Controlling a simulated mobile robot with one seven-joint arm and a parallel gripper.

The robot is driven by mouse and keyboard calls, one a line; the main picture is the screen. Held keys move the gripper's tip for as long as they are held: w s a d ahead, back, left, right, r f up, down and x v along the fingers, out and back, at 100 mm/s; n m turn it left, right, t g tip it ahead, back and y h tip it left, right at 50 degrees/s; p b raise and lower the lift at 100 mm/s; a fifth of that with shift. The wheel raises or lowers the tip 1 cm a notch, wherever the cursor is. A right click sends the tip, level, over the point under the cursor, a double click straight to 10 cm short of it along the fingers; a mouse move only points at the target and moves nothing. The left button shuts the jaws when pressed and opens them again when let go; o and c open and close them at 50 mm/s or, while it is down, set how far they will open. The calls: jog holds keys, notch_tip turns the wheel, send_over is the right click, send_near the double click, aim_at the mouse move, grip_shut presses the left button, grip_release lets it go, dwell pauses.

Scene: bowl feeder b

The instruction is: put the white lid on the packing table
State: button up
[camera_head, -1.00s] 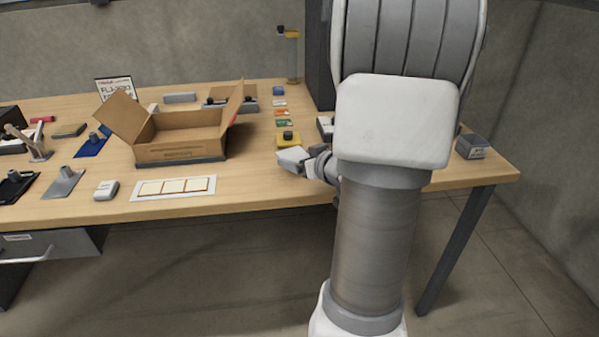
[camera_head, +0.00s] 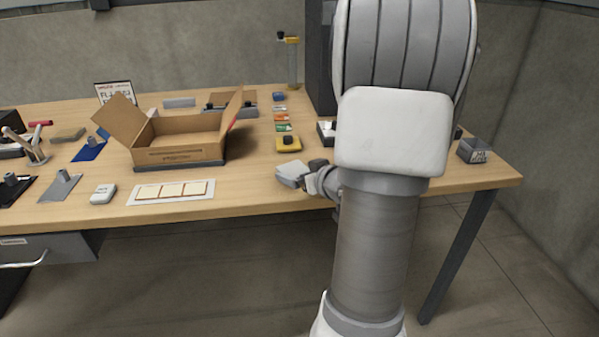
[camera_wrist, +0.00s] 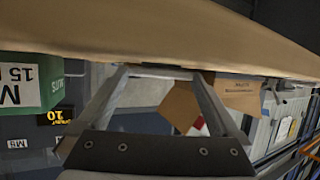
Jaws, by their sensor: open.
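The wooden packing table (camera_head: 250,195) runs across the head view. I cannot single out the white lid with certainty. A small white rounded piece with dark marks (camera_head: 103,193) lies at the table's front left, but I cannot tell what it is. My gripper (camera_head: 292,173) is partly hidden by my arm and shows at the table's front edge, right of the middle. In the wrist view my gripper (camera_wrist: 160,80) has its two fingers spread. A thin pale bar shows near the fingertips; I cannot tell whether it lies between them or beyond.
An open cardboard box (camera_head: 180,148) stands mid-table, left of my gripper. A white card with panels (camera_head: 172,190) lies in front of it. A yellow block (camera_head: 288,144) lies behind my gripper, and a dark box (camera_head: 474,150) stands at the right corner. A green box (camera_wrist: 30,82) shows in the wrist view.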

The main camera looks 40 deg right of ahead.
jog(key=p+v, duration=0.2)
jog(key=v, duration=1)
jog(key=shift+p, duration=0.3)
jog(key=shift+r, duration=0.1)
